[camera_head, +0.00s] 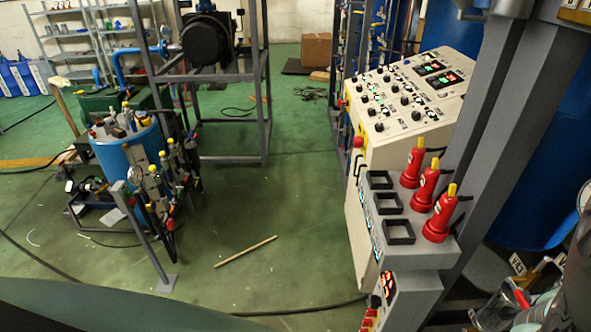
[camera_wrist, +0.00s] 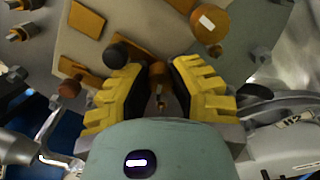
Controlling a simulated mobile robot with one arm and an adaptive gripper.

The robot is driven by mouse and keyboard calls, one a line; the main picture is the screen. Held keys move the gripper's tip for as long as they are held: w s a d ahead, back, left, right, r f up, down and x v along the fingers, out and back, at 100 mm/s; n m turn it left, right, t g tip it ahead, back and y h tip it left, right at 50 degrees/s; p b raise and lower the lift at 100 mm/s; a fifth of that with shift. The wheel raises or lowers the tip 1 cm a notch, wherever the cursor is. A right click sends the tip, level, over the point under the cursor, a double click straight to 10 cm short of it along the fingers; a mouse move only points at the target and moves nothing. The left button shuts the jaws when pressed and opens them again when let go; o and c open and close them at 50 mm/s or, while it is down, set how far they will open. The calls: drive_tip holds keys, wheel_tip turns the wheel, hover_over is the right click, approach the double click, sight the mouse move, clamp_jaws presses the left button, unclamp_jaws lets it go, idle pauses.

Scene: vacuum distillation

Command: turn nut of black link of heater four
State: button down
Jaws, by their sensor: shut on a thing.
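In the wrist view my gripper (camera_wrist: 157,66) has its two yellow-and-black fingers on either side of a small brass-brown nut (camera_wrist: 158,74), and is shut on it. A dark round knob (camera_wrist: 115,54) sits just left of the left fingertip. An orange-brown round knob (camera_wrist: 209,24) with a white label is above right of the fingers. These parts are on a beige panel or block (camera_wrist: 140,25). I cannot read any heater number, and which part is the black link is not clear. My gripper is not clearly visible in the head view.
Brass fittings (camera_wrist: 22,32) and a grey metal arm-like part (camera_wrist: 30,150) lie left in the wrist view. Pale pipework (camera_wrist: 285,140) is at right. The head view shows a control panel (camera_head: 405,100), red-and-yellow bottles (camera_head: 440,215) and open green floor (camera_head: 290,190).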

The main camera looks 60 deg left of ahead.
drive_tip(key=c, duration=1.1)
unclamp_jaws()
drive_tip(key=shift+v, duration=6)
drive_tip(key=shift+o, duration=0.5)
